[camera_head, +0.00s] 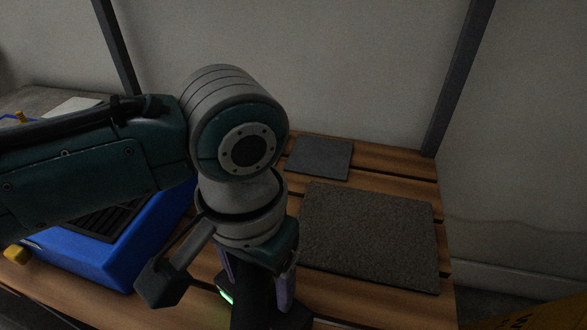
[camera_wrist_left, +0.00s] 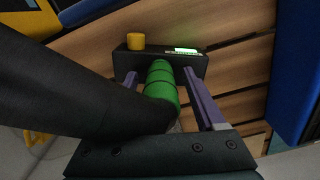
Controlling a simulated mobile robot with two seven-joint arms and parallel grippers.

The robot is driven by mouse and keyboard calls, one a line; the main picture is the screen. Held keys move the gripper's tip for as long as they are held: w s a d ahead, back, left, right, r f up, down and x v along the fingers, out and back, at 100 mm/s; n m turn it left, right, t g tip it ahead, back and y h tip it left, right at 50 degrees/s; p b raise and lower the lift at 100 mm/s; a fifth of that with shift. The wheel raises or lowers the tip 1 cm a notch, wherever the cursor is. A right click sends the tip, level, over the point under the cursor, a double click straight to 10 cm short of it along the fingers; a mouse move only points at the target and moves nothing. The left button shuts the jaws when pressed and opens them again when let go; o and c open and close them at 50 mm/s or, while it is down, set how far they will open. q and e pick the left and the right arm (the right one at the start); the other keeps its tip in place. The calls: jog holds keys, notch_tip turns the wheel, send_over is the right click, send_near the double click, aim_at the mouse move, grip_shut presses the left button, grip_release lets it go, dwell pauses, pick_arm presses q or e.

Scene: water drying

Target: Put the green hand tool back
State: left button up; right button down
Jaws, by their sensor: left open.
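The green hand tool (camera_wrist_left: 160,82) shows in the left wrist view as a green cylinder with dark rings. It appears between the two purple fingers of my left gripper (camera_wrist_left: 160,76). The fingers stand apart, with gaps on both sides of the green part. A large dark rounded shape (camera_wrist_left: 80,88) covers its near end; I cannot tell whether it belongs to the tool. In the head view my left gripper (camera_head: 257,290) points down over the table's front, and the green cylinder cannot be made out there. My right gripper is not in view.
A black box (camera_wrist_left: 190,64) with a yellow knob (camera_wrist_left: 136,41) and lit green display (camera_wrist_left: 186,51) lies past the fingertips. A blue unit (camera_head: 110,255) stands left on the slatted wooden table (camera_head: 385,310). A large grey mat (camera_head: 370,235) and small dark mat (camera_head: 320,158) lie right.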

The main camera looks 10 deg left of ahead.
aim_at(274, 322)
pick_arm(q)
notch_tip(274, 322, up, 11)
jog(key=p, duration=0.5)
jog(key=shift+r, duration=0.65)
jog(key=s+d+f+t+h, duration=0.2)
jog(key=s+h, duration=0.1)
jog(key=s, duration=0.3)
jog(key=s+a+y, duration=0.1)
jog(key=s+a, duration=0.2)
jog(key=a, duration=0.2)
jog(key=s+a+r+n+t+y, duration=0.1)
jog(key=s+a, duration=0.2)
jog(key=a, duration=0.3)
jog(key=shift+s+a+t+y, duration=0.2)
jog(key=shift+t+y, duration=0.1)
jog(key=shift+y, duration=0.1)
jog(key=shift+w+d+r, duration=0.1)
jog(key=shift+w, duration=0.05)
